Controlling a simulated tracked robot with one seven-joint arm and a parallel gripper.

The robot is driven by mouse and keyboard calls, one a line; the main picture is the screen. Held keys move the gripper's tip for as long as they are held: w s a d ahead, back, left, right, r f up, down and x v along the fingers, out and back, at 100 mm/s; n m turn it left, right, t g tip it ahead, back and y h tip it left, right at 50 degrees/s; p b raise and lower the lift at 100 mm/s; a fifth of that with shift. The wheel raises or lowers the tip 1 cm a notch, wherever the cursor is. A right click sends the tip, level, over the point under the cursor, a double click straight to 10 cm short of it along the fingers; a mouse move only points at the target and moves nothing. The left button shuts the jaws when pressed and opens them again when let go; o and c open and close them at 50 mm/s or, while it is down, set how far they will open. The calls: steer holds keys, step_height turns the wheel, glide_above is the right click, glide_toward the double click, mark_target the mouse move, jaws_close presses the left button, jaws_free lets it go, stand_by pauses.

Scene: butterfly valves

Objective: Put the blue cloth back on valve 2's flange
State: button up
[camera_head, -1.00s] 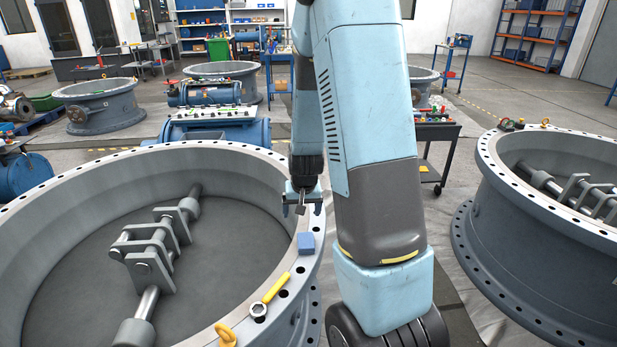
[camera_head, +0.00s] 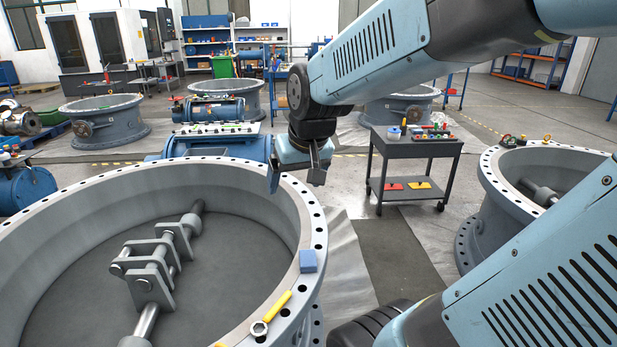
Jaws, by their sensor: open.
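The blue cloth (camera_head: 308,261) is a small folded block. It lies on the right part of the flange (camera_head: 316,222) of the large grey valve ring at the left. I cannot read a number on this valve. My gripper (camera_head: 296,186) is open and empty, in the air behind the cloth in the picture, near the far right of the rim. It is clear of the cloth. My arm reaches in from the right.
A yellow-handled wrench (camera_head: 272,313) lies on the same flange, nearer than the cloth. A dark cart (camera_head: 415,148) with small items stands behind at the right. Another valve ring (camera_head: 480,240) stands at the right, partly behind my arm. Bare floor lies between.

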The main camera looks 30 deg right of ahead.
steer(key=s+r, duration=0.4)
steer(key=s, duration=0.4)
steer(key=shift+a+n+t, duration=0.3)
steer(key=shift+a+n, duration=0.1)
steer(key=shift+s+r, duration=0.1)
stand_by(0.5)
